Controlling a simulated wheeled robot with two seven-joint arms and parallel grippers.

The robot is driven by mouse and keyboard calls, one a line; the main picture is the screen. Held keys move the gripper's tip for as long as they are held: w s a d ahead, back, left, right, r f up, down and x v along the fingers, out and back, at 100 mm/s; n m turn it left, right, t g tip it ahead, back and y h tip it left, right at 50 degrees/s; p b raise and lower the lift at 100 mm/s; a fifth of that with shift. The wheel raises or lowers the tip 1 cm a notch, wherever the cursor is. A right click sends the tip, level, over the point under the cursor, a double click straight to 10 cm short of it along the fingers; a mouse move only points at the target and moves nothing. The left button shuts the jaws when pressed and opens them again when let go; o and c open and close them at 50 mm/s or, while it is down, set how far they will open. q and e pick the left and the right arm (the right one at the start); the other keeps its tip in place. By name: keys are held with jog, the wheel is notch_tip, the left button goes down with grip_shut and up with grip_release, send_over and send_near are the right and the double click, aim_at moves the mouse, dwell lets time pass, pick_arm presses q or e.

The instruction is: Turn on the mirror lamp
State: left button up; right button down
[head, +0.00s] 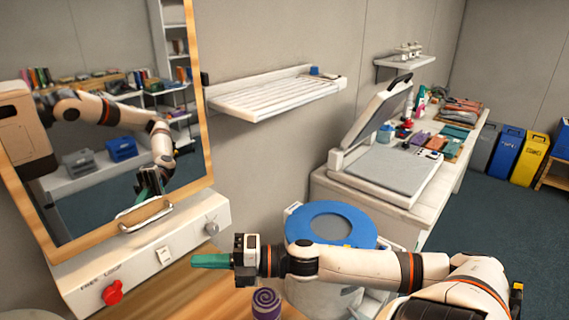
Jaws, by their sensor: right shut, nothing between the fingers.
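A wood-framed mirror (207,120) stands at the left, with no clearly lit lamp visible on it. Below it is a white panel (135,265) carrying a red knob (112,293), a small pale switch (163,255) and a grey knob (211,228). A metal handle (145,214) is at the mirror's lower edge. My right gripper (196,261), with green fingers, is shut and empty. It points left, just right of the switch in the picture; contact is not evident. My left gripper is not directly in view. The mirror reflects an arm of mine.
A purple rolled item (266,302) stands on the wooden surface (220,300) below my right gripper. A blue-rimmed drum (328,224) is behind my right arm. A white slatted shelf (270,95) is on the wall. A cluttered counter (330,192) and coloured bins (528,157) are at the right.

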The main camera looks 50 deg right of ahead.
pick_arm(q)
jog(key=shift+s+f, duration=0.2)
jog(key=shift+s, duration=0.45)
pick_arm(e)
jog(key=r+v, duration=0.2)
jog(key=v, duration=1.3)
jog(key=shift+s+r, duration=0.2)
jog(key=shift+r, duration=0.05)
jog(key=shift+d, duration=0.1)
